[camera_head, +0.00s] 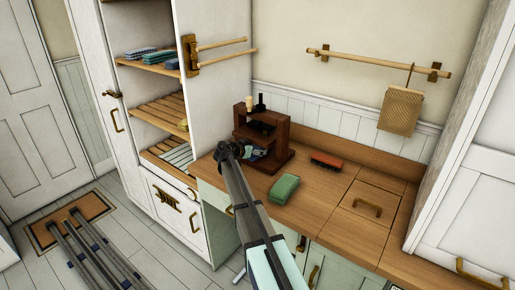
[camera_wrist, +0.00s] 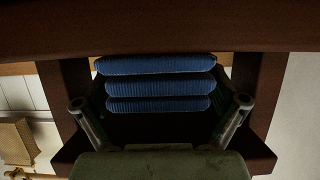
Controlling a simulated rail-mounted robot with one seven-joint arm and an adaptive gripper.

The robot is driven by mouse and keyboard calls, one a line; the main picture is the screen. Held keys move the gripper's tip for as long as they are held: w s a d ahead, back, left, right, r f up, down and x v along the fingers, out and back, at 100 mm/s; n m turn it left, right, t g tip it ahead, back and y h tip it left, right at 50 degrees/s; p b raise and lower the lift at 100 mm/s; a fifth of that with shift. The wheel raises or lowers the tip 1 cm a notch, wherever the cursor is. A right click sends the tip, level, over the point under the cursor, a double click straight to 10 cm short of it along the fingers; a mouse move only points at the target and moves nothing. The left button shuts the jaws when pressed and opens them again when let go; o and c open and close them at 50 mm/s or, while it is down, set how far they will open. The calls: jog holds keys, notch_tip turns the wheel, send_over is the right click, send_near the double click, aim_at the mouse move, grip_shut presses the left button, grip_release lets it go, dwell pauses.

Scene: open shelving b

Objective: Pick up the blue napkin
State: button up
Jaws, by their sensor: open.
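The blue napkin (camera_wrist: 160,87) looks ribbed and folded into three stacked layers in the wrist view. It sits inside a small dark wooden organizer (camera_head: 281,143) on the counter. My gripper (camera_wrist: 162,108) is open, with one finger on each side of the napkin's lower layers. I cannot tell whether the fingers touch it. In the head view, my gripper (camera_head: 256,152) reaches into the organizer's lower opening, and the arm and gripper largely hide the napkin there.
The organizer's dark boards (camera_wrist: 200,40) close in around the gripper. A green sponge-like block (camera_head: 284,189) and a red brush (camera_head: 327,160) lie on the wooden counter (camera_head: 320,200). A tan cloth (camera_head: 400,110) hangs from a wall rail. Open shelves (camera_head: 160,110) stand at left.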

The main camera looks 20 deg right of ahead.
jog(key=c, duration=1.4)
jog(key=shift+r, duration=0.1)
